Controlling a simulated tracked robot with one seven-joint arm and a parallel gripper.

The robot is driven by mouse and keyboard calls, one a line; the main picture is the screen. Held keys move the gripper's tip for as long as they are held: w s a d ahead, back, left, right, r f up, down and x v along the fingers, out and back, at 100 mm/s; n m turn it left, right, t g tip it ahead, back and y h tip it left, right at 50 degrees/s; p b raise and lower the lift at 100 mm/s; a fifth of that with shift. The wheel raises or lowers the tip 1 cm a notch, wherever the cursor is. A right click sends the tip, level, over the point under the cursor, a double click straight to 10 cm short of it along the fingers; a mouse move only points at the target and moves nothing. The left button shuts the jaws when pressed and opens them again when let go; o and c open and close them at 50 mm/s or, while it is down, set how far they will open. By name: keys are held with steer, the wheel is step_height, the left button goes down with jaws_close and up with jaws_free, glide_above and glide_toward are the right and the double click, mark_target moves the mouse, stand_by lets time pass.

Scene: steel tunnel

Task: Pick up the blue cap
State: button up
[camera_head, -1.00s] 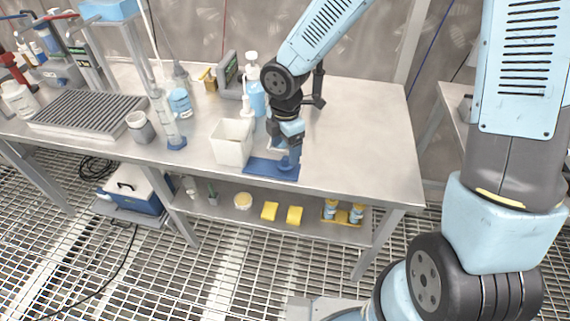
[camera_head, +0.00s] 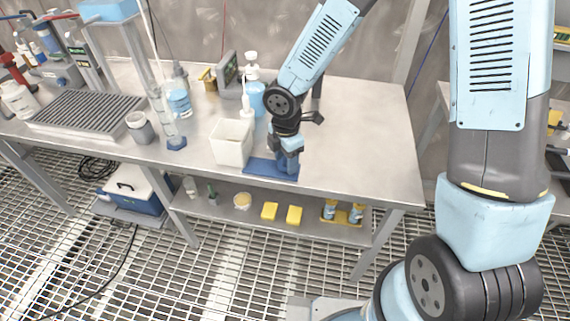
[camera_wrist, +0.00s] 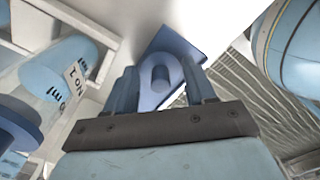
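A blue rounded piece with a grey opening, which looks like the blue cap (camera_wrist: 152,95), shows between my fingers in the wrist view. It stands over a flat blue plate (camera_wrist: 165,42), which lies at the front edge of the bench in the head view (camera_head: 257,167). My gripper (camera_wrist: 162,80) points down with one finger on each side of the piece. The fingers are apart, and I cannot see clear contact. In the head view my gripper (camera_head: 289,155) is low over the plate and hides most of the piece.
A white open box (camera_head: 231,146) stands close left of my gripper. A blue wash bottle (camera_head: 255,97) stands behind. The bench's right side (camera_head: 365,140) is clear.

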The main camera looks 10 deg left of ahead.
steer(key=c, duration=0.6)
step_height(320, 180, up, 18)
steer(key=shift+r, duration=0.1)
stand_by(0.4)
